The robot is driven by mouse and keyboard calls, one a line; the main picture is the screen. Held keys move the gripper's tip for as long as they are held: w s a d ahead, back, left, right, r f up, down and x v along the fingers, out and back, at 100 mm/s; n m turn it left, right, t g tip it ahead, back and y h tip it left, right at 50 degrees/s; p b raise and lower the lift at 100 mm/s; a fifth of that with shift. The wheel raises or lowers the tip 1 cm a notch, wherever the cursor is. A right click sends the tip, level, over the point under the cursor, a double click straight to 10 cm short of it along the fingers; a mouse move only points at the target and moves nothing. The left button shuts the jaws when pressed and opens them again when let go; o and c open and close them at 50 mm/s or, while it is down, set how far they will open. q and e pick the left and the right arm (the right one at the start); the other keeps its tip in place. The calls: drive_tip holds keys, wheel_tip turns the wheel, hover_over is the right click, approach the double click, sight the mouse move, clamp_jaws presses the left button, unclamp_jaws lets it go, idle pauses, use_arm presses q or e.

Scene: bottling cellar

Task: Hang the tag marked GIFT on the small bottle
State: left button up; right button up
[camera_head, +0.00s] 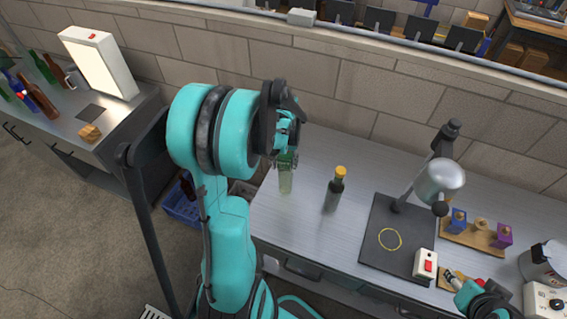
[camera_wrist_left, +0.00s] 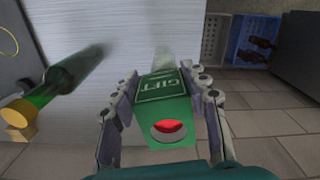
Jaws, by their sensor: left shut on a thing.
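My left gripper (camera_head: 287,152) is shut on the green tag (camera_wrist_left: 165,110), marked GIFT in white, which also shows in the head view (camera_head: 288,158). A red cap-like thing shows through the tag's hole in the left wrist view. A pale, clear bottle (camera_head: 285,182) stands upright on the bench directly under the gripper; its top is hidden. I cannot tell whether the tag is around its neck or above it. A dark green bottle (camera_head: 333,193) with a yellow cap stands to the right, also in the left wrist view (camera_wrist_left: 68,78). My right gripper (camera_head: 484,299) is at lower right, its fingers unclear.
A dark mat (camera_head: 376,253) with a yellow ring lies right of the bottles, under a lamp (camera_head: 439,181). A wooden rack (camera_head: 472,235) holds blue and purple blocks. A blue crate (camera_head: 180,205) with bottles stands on the floor left of the bench. The bench's back left is clear.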

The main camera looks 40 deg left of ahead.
sight(283, 171)
use_arm(q)
drive_tip(key=shift+f+b, duration=0.35)
drive_tip(key=shift+f, duration=0.1)
drive_tip(key=shift+f, duration=0.15)
drive_tip(key=shift+f+b, duration=0.45)
drive_tip(key=shift+b, duration=0.15)
drive_tip(key=shift+f, duration=0.2)
drive_tip(key=shift+f+b, duration=0.4)
drive_tip(key=shift+b, duration=0.25)
drive_tip(key=shift+f, duration=0.1)
drive_tip(key=shift+f+b, duration=0.4)
drive_tip(key=shift+b, duration=0.1)
drive_tip(key=o, duration=0.7)
